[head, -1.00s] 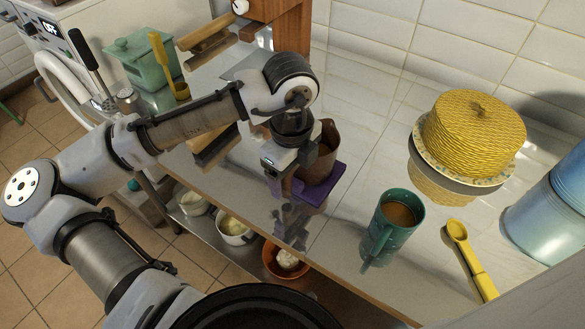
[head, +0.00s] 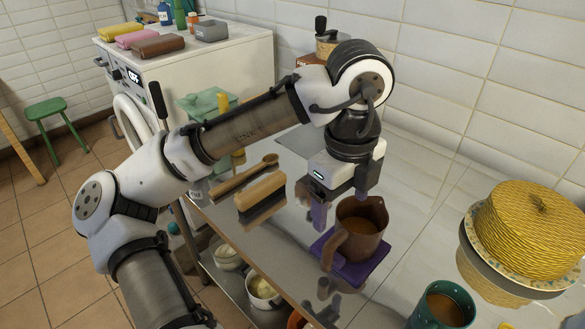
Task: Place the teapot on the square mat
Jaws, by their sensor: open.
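The brown teapot (head: 370,217) stands upright on the purple square mat (head: 378,268) on the shiny counter. Dark liquid shows inside it, and its handle points toward the front left. The mat shows around its base. My gripper (head: 341,203) is open and empty, pointing down just behind and to the left of the teapot. Its right finger comes close to the teapot's rim in the picture; I cannot tell whether they touch.
A teal mug (head: 428,311) stands front right. A yellow woven dome (head: 535,230) sits on a plate at right. A wooden brush (head: 261,194) and a wooden spoon (head: 232,180) lie left. Tiled wall stands behind. The counter between teapot and dome is clear.

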